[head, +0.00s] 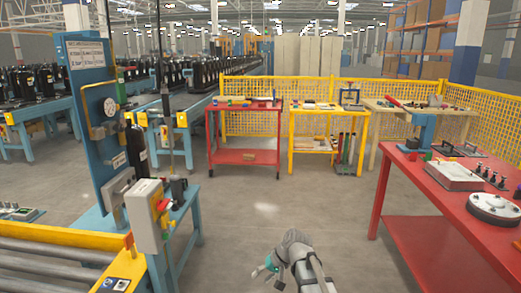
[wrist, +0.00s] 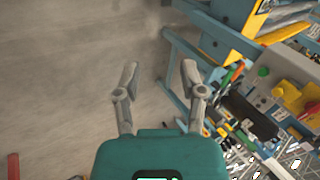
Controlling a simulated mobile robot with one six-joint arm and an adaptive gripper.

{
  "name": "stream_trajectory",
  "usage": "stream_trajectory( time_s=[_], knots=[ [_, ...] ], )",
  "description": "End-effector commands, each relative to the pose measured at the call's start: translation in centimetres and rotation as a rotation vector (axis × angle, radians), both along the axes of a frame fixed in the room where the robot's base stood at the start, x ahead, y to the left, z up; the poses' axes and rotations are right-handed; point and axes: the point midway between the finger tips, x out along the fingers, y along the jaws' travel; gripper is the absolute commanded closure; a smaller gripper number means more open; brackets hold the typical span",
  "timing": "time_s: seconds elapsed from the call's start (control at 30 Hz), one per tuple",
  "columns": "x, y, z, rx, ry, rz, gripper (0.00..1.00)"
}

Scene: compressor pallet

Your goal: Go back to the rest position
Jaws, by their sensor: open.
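Nothing is held. In the head view my arm shows at the bottom centre, with the teal gripper body (head: 269,264) low over the aisle floor, left of the arm links. The fingers are small and hard to make out there.
A blue test stand with a control box (head: 150,217) and roller conveyor (head: 50,262) stand on the left. A red table (head: 415,220) with parts stands on the right. A red cart (head: 245,157) and yellow cart (head: 316,147) stand ahead. The middle floor is clear.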

Motion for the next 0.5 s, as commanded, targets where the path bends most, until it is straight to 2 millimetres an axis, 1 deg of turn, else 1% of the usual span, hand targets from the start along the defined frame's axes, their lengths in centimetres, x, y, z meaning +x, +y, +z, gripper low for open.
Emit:
stream_trajectory(
  time_s=[0.03, 0.1, 0.2, 0.3, 0.5],
  knots=[
    [-2.0, -1.9, -0.6, -0.059, 0.006, -0.005, 0.47],
    [-3.7, -4.3, -1.4, -0.147, 0.015, -0.01, 0.47],
    [-5.9, -7.5, -2.2, -0.259, 0.03, -0.02, 0.47],
    [-7.6, -9.8, -2.6, -0.344, 0.046, -0.025, 0.47],
    [-10.3, -13.4, -3.1, -0.472, 0.069, -0.04, 0.47]
  ],
)
